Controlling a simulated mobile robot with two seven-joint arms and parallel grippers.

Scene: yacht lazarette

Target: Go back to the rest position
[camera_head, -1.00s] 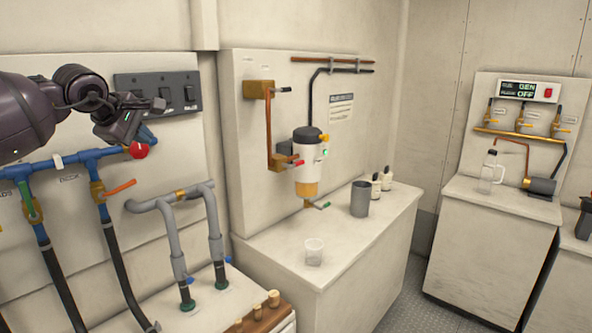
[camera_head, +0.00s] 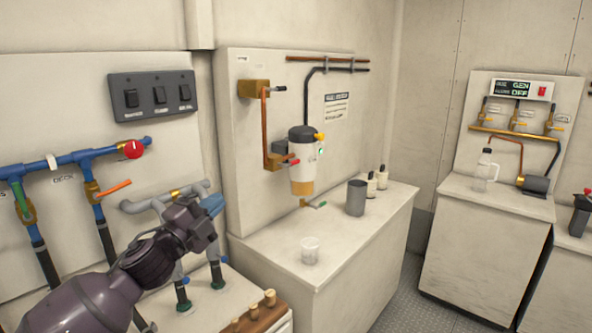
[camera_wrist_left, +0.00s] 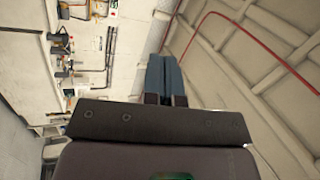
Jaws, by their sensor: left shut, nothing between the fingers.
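My left gripper (camera_head: 212,204) is in the lower left of the head view, in front of the grey pipes and the left counter. Its blue-grey fingers are shut and empty. In the left wrist view the fingers (camera_wrist_left: 165,78) lie side by side with nothing between them, pointing at open space below the ceiling. The left arm hides part of the left counter and the lower pipes and hoses. My right gripper is in neither view.
Blue pipes with a red knob (camera_head: 133,149) run along the left wall beneath a switch panel (camera_head: 154,95). Grey pipes (camera_head: 150,204) stand close behind my gripper. A clear cup (camera_head: 310,250) and a grey canister (camera_head: 356,198) stand on the middle counter (camera_head: 345,262). Floor shows at the right.

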